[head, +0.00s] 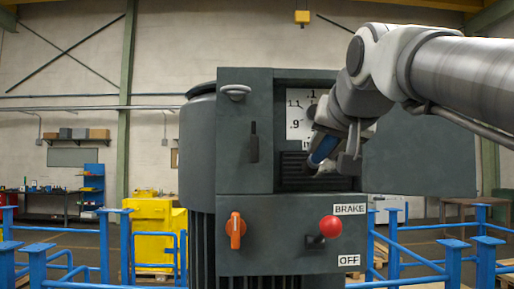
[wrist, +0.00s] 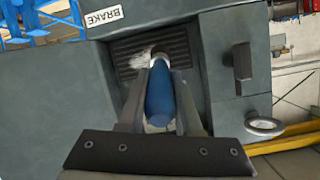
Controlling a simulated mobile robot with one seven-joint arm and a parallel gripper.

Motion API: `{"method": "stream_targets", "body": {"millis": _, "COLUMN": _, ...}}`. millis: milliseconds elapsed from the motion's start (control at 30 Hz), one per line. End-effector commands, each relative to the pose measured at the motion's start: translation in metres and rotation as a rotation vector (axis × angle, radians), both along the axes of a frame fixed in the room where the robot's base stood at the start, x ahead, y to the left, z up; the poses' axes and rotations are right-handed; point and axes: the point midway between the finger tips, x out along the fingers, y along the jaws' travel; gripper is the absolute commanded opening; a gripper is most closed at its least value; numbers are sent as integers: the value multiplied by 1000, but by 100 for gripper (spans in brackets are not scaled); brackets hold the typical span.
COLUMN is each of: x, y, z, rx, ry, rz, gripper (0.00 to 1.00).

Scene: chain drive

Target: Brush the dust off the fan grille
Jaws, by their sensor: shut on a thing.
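The fan grille (head: 292,170) is a dark slatted panel set in a recess of the grey machine. It also shows in the wrist view (wrist: 177,42), upside down. My gripper (wrist: 160,88) is shut on the blue handle (wrist: 160,100) of a brush, which points at the grille. The blue handle also shows in the head view (head: 323,150), in front of the grille's right part. A pale, fluffy patch (wrist: 141,60) lies at the grille beside the brush's tip; I cannot tell dust from bristles there. My arm hides the grille's right side in the head view.
Below the grille are an orange knob (head: 235,230) and a red ball-ended brake lever (head: 330,227). A black handle (head: 254,143) and a grey round fitting (head: 235,91) stick out left of the recess. Blue railings (head: 455,262) stand on both sides.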

Motion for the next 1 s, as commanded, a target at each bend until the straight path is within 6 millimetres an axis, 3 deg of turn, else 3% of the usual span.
{"method": "stream_targets", "body": {"millis": 667, "x": 11, "y": -1, "z": 1, "rx": 0, "ry": -2, "rz": -1, "gripper": 0}}
{"method": "stream_targets", "body": {"millis": 1000, "x": 10, "y": -28, "z": 1, "rx": 1, "ry": -1, "rz": -1, "gripper": 0}}
